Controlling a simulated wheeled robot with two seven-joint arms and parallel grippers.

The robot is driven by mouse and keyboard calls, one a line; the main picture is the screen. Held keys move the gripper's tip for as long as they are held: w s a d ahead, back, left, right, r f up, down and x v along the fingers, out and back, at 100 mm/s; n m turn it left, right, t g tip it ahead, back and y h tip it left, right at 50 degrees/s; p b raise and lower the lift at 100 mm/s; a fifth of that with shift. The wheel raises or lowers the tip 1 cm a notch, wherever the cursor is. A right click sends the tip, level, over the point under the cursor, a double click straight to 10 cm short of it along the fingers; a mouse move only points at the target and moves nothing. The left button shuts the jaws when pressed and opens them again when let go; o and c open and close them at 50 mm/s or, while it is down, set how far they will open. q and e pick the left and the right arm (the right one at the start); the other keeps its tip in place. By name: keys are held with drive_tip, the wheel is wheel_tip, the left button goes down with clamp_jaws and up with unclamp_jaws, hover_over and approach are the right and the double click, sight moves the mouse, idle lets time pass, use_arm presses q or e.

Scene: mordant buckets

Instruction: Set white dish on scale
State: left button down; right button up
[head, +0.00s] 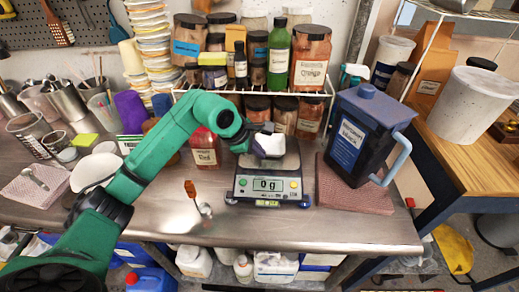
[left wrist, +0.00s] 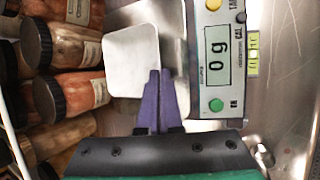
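The white dish (head: 270,145) is a small square tray at the back of the scale (head: 268,187), tilted in the head view. In the left wrist view the dish (left wrist: 131,60) lies beyond my purple fingertips. My left gripper (head: 252,141) has its fingers close together on the dish's near edge, and they also show in the left wrist view (left wrist: 160,75). The scale's display reads 0 g, and its front panel (left wrist: 216,60) shows in the left wrist view. Whether the dish touches the pan is hard to tell. My right gripper is not in view.
A dark blue pitcher (head: 362,135) stands on a red cloth (head: 350,188) right of the scale. A rack of labelled jars (head: 285,113) stands close behind. A white bowl (head: 95,170) and tools are at left. The steel counter in front (head: 300,228) is mostly clear.

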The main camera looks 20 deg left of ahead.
use_arm(q)
drive_tip(key=shift+f, duration=0.25)
drive_tip(key=c, duration=1.4)
unclamp_jaws()
drive_tip(key=shift+r, duration=0.1)
drive_tip(key=shift+a+r, duration=0.1)
drive_tip(key=shift+r, duration=0.15)
drive_tip(key=b+v, duration=0.2)
drive_tip(key=v, duration=0.9)
drive_tip(key=shift+s+r, duration=0.2)
drive_tip(key=shift+r, duration=0.05)
